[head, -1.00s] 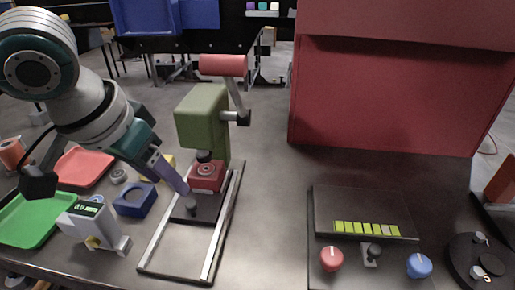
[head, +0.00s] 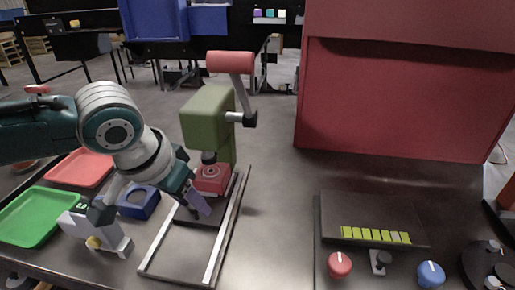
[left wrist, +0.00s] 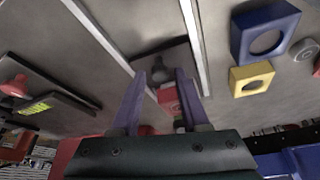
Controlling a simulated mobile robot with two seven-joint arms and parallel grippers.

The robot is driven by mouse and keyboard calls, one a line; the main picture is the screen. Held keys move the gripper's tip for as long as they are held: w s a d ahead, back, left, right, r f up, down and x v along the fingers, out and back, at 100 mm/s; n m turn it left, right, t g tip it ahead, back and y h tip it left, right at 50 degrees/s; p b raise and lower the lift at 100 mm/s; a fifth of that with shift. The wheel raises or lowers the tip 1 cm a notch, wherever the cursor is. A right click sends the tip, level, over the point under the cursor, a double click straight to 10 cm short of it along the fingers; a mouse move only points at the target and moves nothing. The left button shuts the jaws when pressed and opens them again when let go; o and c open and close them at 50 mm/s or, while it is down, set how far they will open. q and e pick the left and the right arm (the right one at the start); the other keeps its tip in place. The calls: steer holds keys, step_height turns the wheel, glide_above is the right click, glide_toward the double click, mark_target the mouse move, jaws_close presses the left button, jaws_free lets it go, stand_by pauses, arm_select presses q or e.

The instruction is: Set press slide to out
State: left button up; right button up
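The green press (head: 207,118) stands on the table with its red lever handle (head: 230,62) raised. Its slide, a dark plate (head: 207,217) between two metal rails (head: 228,225), is at the rear end, with a red block (head: 212,178) on it beneath the ram. My left gripper (head: 203,208) reaches down from the left over the plate's front part. In the left wrist view its two purple fingers (left wrist: 158,85) are apart, and the slide's dark knob (left wrist: 160,73) shows between their tips. I cannot tell whether they touch it. In the head view the fingers hide the knob.
The front stretch between the rails is clear. Left of it are a white device (head: 92,228), a blue block with a hole (head: 139,200), a green tray (head: 38,216) and a red tray (head: 80,167). A control panel (head: 370,215) lies to the right.

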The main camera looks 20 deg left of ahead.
arm_select(q)
jaws_close()
stand_by(1.1)
